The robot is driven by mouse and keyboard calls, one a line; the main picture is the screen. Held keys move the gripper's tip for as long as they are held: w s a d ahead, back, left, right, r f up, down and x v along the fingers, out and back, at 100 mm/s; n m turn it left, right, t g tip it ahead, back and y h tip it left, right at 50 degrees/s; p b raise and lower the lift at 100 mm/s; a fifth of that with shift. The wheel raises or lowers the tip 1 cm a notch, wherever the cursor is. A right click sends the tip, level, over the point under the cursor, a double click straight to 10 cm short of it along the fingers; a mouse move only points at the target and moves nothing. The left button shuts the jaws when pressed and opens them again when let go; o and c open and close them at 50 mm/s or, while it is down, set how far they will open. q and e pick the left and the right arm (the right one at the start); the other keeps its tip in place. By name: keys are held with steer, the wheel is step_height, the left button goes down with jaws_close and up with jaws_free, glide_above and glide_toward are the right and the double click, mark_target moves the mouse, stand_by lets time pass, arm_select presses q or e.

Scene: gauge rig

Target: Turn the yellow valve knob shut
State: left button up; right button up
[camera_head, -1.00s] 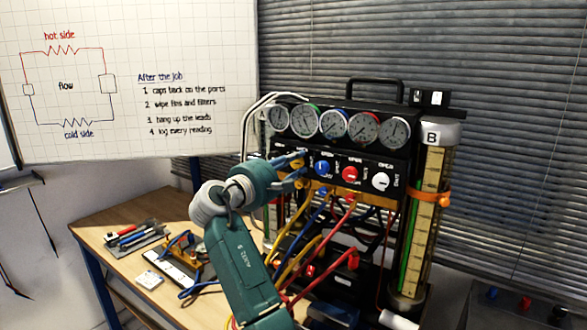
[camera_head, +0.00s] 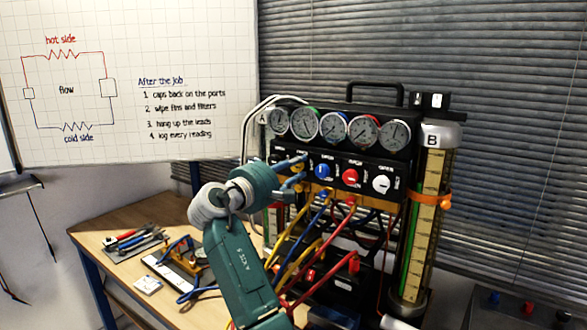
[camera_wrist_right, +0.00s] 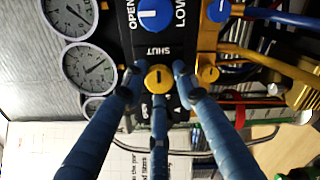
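The yellow valve knob (camera_wrist_right: 158,78) sits on the black front panel of the gauge rig, with a dark mark across its face. In the head view the knob (camera_head: 297,167) shows only in part between my fingers. My right gripper (camera_wrist_right: 159,72) has its three blue fingers spread around the knob, one on each side and one below it in the wrist picture. Narrow gaps seem to show at the side fingers; contact of the middle finger is unclear. In the head view the right gripper (camera_head: 301,169) reaches the panel from the left. My left gripper is not in view.
Blue (camera_head: 323,171), red (camera_head: 350,177) and white (camera_head: 381,184) knobs stand right of the yellow one, under a row of gauges (camera_head: 333,128). Coloured hoses (camera_head: 312,225) hang below the panel, close to my right arm. Tools (camera_head: 130,240) lie on the wooden table (camera_head: 110,217).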

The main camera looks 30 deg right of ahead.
steer(key=shift+o, duration=1.2)
steer(key=v, duration=1.2)
